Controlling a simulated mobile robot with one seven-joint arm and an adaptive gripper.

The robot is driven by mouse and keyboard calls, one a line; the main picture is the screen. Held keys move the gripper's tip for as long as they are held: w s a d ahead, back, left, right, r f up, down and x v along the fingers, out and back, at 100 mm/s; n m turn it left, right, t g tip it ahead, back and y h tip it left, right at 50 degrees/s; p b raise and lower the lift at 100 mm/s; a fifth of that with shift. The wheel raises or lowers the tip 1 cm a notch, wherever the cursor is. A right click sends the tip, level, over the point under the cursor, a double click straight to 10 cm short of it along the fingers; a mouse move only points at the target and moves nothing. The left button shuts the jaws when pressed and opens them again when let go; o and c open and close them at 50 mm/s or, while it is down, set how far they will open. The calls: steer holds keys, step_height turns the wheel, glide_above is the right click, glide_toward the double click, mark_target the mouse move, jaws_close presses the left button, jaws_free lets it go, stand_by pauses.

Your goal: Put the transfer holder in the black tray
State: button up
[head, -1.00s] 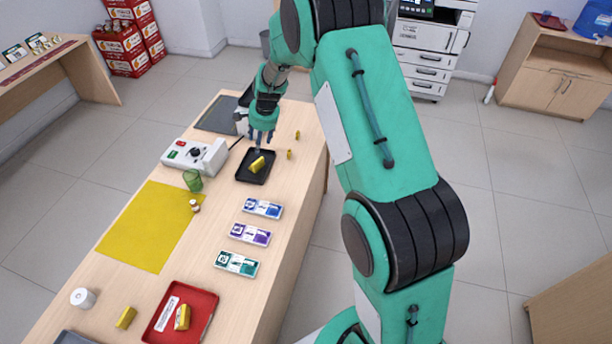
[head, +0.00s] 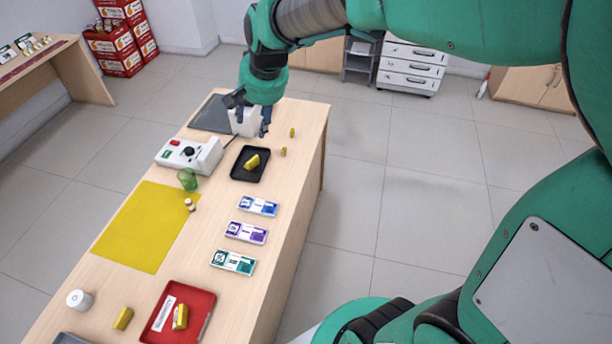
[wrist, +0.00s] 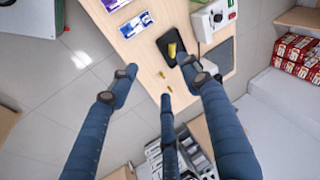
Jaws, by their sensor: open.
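The black tray (head: 257,175) lies flat toward the far end of the wooden counter. A yellow block (head: 251,161) rests in it, touched by nothing of mine; it also shows in the wrist view (wrist: 172,49). No label reads clearly, so I cannot tell by name which item is the transfer holder. My gripper (head: 248,116) is open and empty, above the counter's far end, beyond the black tray in the head view. In the wrist view its blue fingers (wrist: 162,76) are spread wide, with the tray (wrist: 164,42) beyond their tips.
Blue (head: 258,206), purple (head: 246,232) and teal (head: 233,262) packs lie near the counter's right edge. A red tray (head: 199,318) holds another yellow block (head: 180,317). A green cup (head: 187,179) and white device (head: 189,154) stand left of the black tray.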

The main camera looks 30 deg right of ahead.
steer(key=s+r+n, duration=0.2)
steer(key=s+n, duration=0.1)
steer(key=s, duration=1)
steer(key=s+r+n+t, duration=0.1)
steer(key=s+r+n, duration=0.1)
steer(key=s, duration=1.2)
steer(key=shift+s+a+r+n+h, duration=0.15)
steer(key=shift+a+r+n+h, duration=0.2)
steer(key=shift+a+n+h, duration=0.1)
